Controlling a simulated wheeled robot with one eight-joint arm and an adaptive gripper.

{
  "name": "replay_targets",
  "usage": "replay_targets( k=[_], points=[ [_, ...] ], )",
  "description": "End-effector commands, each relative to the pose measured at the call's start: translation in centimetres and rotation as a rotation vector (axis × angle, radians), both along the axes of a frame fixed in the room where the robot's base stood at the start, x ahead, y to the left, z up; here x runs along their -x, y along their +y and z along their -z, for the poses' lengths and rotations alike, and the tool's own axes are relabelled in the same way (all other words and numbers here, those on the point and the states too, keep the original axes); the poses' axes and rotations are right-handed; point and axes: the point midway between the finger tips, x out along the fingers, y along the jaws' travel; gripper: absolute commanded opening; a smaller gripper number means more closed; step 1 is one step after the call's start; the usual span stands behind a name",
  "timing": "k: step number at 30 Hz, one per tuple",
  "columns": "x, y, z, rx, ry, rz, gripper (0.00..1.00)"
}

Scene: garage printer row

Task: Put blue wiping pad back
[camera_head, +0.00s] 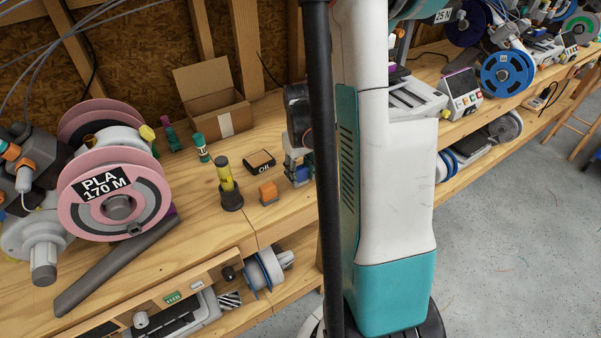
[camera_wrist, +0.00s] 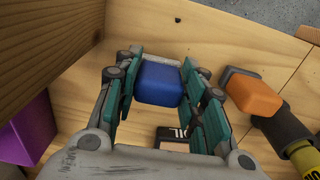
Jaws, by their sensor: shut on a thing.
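The blue wiping pad (camera_wrist: 160,82), a small rounded block, sits between the teal-padded fingers of my gripper (camera_wrist: 162,88) in the wrist view. The fingers are shut on its two sides. In the head view my gripper (camera_head: 297,160) is low over the wooden bench beside my body, and a bit of the blue pad (camera_head: 303,174) shows at its lower end. I cannot tell whether the pad touches the bench.
An orange block (camera_head: 268,193) stands close to my gripper, with a yellow bottle in a dark holder (camera_head: 229,185) farther left. A cardboard box (camera_head: 212,104) is at the back. A pink spool (camera_head: 115,196) fills the left. In the wrist view a wooden post (camera_wrist: 45,45) is close on the left.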

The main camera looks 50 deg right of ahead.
Motion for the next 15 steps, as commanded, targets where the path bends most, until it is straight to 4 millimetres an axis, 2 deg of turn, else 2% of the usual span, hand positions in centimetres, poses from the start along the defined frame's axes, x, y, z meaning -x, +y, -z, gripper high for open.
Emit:
replay_targets(
  k=[2, 3, 5, 15],
  points=[
    [0.00, 0.00, 0.38, 0.000, 0.000, 0.000, 0.08],
    [0.00, 0.00, 0.25, 0.000, 0.000, 0.000, 0.47],
    [0.00, 0.00, 0.22, 0.000, 0.000, 0.000, 0.58],
    [0.00, 0.00, 0.13, 0.000, 0.000, 0.000, 0.58]
  ],
)
